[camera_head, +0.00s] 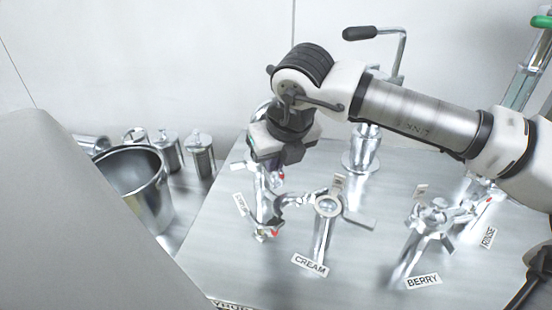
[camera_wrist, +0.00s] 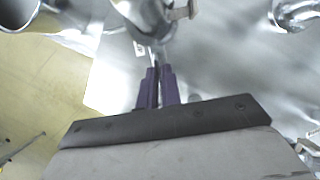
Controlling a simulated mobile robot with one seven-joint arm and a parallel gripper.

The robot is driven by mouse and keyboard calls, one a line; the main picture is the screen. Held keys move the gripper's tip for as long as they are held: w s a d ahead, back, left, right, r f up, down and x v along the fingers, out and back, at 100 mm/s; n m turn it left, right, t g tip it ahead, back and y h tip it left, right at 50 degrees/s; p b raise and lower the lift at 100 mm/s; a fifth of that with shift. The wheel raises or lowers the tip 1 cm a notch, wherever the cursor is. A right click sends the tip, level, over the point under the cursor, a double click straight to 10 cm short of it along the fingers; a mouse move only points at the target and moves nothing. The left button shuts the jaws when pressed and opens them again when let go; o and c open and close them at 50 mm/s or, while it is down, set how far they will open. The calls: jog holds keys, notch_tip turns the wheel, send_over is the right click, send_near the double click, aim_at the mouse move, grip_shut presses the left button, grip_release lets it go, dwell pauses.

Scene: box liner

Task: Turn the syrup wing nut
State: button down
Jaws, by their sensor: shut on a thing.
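The syrup fitting is a shiny silver post (camera_head: 264,212) at the left of the bench in the head view, beside a small tilted label (camera_head: 240,204) too small to read surely. My gripper (camera_head: 274,178) reaches down onto its top. In the wrist view, the two purple fingers of my gripper (camera_wrist: 158,72) are close together, shut on a narrow silver piece (camera_wrist: 157,55), which I take to be the syrup wing nut. The fingers hide most of it, so its angle is unclear. A larger silver body (camera_wrist: 150,18) lies just beyond the fingertips.
The CREAM fitting (camera_head: 325,206) stands close right of my gripper. The BERRY fitting (camera_head: 430,218) is farther right, near the RINSE label (camera_head: 488,237). A black-handled crank (camera_head: 362,33) rises behind. A metal bucket (camera_head: 135,182) and several lidded canisters (camera_head: 202,155) are at left.

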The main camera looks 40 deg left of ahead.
jog(key=shift+n, duration=0.3)
jog(key=n+g+b, duration=0.1)
jog(key=n, duration=0.1)
jog(key=shift+n+b, duration=0.35)
jog(key=shift+n, duration=0.05)
jog(key=n+g, duration=0.2)
jog(key=n, duration=0.2)
jog(key=shift+w, duration=0.1)
jog(key=n+g, duration=0.1)
jog(key=n, duration=0.4)
jog(key=shift+g+h, duration=0.3)
jog(key=shift+g, duration=0.1)
jog(key=shift+w+n+g+h, duration=0.1)
jog(key=shift+n+g+h, duration=0.35)
jog(key=shift+n, duration=1.15)
jog(key=c, duration=1.6)
grip_release()
